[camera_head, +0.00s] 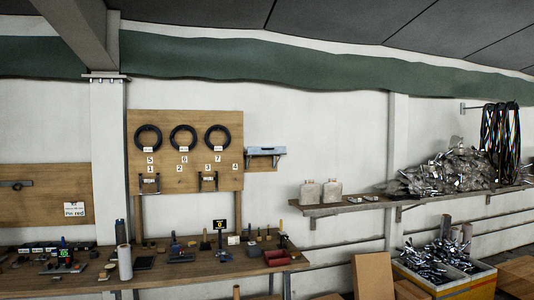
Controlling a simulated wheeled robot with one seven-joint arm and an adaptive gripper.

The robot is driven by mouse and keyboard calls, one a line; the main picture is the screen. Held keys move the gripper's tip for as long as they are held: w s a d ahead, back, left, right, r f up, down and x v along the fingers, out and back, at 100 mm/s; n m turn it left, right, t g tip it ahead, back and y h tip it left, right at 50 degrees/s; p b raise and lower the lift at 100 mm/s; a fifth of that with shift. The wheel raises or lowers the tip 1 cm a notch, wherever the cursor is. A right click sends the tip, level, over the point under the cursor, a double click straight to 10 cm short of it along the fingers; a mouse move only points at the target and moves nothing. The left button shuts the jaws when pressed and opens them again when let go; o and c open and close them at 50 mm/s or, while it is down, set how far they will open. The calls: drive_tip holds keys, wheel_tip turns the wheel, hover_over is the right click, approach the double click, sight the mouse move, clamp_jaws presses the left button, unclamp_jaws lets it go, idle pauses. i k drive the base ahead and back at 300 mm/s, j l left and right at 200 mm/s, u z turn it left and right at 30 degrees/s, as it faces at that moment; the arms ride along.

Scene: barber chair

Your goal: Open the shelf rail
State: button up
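A long wall shelf (360,206) runs along the right part of the back wall on brackets. Thin horizontal rails (350,243) show on the wall below it. A small wall shelf (264,163) with a grey-blue item on it is fixed just right of the wooden pegboard. I cannot tell which of these is the shelf rail, or whether any rail is open or shut. My gripper is not in view.
A wooden workbench (205,272) with small tools and a red tray (277,258) stands at the lower left. A pegboard (185,121) with black rings hangs above it. Two tan containers and a metal-parts heap (450,170) sit on the long shelf. Cardboard boxes (373,276) stand below.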

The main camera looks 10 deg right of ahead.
sight(268, 151)
drive_tip(key=i+l, duration=0.2)
drive_tip(key=i, duration=0.25)
drive_tip(key=i+l+z, duration=0.1)
drive_tip(key=i, duration=0.4)
drive_tip(key=l, duration=0.1)
